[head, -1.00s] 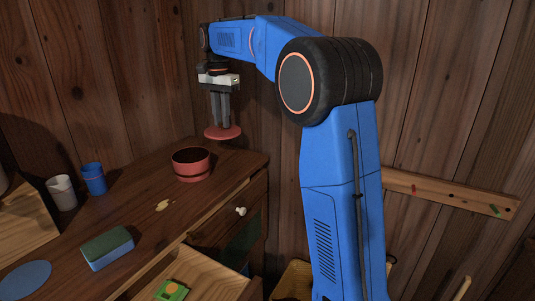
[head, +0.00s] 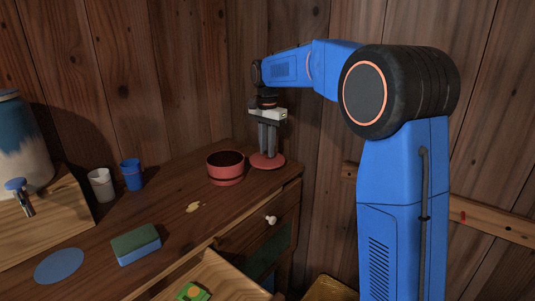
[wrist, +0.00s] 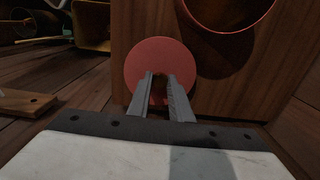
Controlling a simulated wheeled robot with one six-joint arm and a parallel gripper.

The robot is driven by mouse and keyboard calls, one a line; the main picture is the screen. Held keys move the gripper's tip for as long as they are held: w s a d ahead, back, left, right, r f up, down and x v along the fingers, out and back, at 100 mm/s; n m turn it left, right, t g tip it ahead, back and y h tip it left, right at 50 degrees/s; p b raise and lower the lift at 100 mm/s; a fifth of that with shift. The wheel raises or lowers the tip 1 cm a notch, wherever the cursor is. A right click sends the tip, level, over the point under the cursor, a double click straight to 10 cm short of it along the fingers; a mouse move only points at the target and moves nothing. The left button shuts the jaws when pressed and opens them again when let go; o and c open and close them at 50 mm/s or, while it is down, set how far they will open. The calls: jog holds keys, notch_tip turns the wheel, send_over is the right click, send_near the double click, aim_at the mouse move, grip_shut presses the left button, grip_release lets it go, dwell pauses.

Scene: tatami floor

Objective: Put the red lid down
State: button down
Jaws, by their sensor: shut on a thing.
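The red lid (head: 279,162) is a flat disc at the right end of the dark wooden dresser top (head: 180,240). It lies level at or just above the wood; I cannot tell whether it touches. My gripper (head: 267,152) points straight down and is shut on the lid's middle. In the wrist view the lid (wrist: 160,50) sits beyond the fingertips (wrist: 161,76), its knob hidden between them. The open red pot (head: 226,168) stands just left of the lid, and its rim also shows in the wrist view (wrist: 228,31).
A blue cup (head: 132,175), a whitish cup (head: 101,185), a green-and-blue sponge (head: 136,244) and a blue disc (head: 59,266) are farther left. An open drawer (head: 225,275) juts out at the front.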

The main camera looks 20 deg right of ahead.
jog(key=shift+f, duration=1)
jog(key=shift+f, duration=0.1)
jog(key=c, duration=1.6)
grip_release()
